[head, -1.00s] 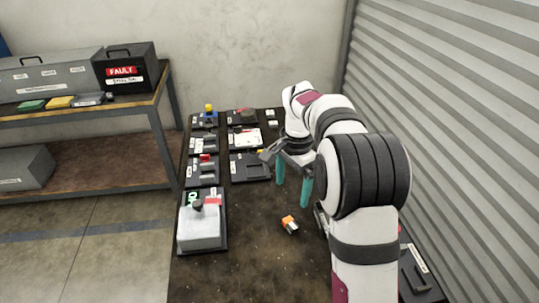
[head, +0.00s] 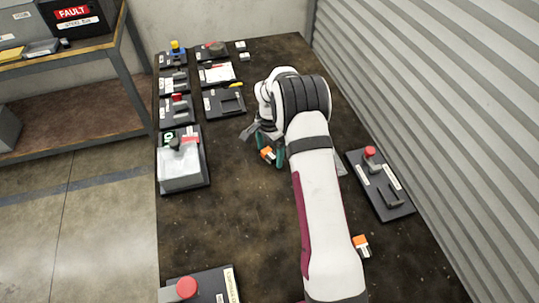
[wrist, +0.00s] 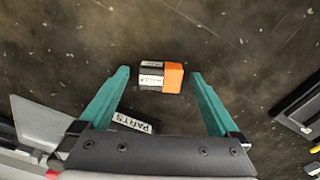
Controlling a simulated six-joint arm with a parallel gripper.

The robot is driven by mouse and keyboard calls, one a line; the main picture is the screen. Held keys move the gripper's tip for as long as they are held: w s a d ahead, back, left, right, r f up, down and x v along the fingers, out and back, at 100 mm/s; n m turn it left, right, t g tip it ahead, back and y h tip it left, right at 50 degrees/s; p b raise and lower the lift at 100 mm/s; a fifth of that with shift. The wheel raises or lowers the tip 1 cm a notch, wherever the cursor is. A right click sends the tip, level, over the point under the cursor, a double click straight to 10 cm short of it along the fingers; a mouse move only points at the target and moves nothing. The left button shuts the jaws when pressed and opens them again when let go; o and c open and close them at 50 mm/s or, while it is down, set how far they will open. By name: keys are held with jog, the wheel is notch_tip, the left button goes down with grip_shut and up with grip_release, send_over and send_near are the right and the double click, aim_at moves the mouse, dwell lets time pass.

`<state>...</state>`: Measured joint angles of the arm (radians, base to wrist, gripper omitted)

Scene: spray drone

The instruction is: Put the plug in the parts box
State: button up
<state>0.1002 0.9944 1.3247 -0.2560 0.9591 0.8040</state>
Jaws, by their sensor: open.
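A small orange and black block with white labels, which I take for the plug (wrist: 160,77), lies on the dark table. It also shows in the head view (head: 267,154), partly covered by my gripper. My gripper (wrist: 160,73) is open and empty, with one teal finger on each side of the block and gaps between. Its height above the table is hard to tell. A grey box with a "PARTS" label, the parts box (wrist: 42,122), is at the lower left of the wrist view. In the head view my arm hides most of it.
A second orange and white block (head: 361,246) lies right of my arm. A black fixture with a red knob (head: 381,185) stands at the right table edge. Several black trays and a clear-covered box (head: 181,170) line the left side. The table (head: 240,215) left of my arm is bare.

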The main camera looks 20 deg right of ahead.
aim_at(274, 155)
grip_shut()
jog(key=shift+r, duration=0.5)
jog(key=r, duration=0.2)
jog(key=d+r, duration=0.1)
jog(key=r, duration=0.1)
jog(key=shift+s, duration=0.4)
jog(key=s+d+r, duration=0.1)
jog(key=d+r, duration=0.1)
jog(key=s+d+r, duration=0.2)
jog(key=d, duration=0.1)
jog(key=s+d+r, duration=0.1)
jog(key=s+d, duration=0.1)
jog(key=d, duration=0.1)
jog(key=shift+s+d+r, duration=0.1)
jog(key=shift+s+r, duration=0.15)
jog(key=shift+r, duration=0.15)
jog(key=w+d+m, duration=0.4)
jog(key=w, duration=0.2)
jog(key=shift+m, duration=0.4)
notch_tip(274, 155, down, 9)
jog(key=shift+w+a+f, duration=0.1)
jog(key=shift+f, duration=0.05)
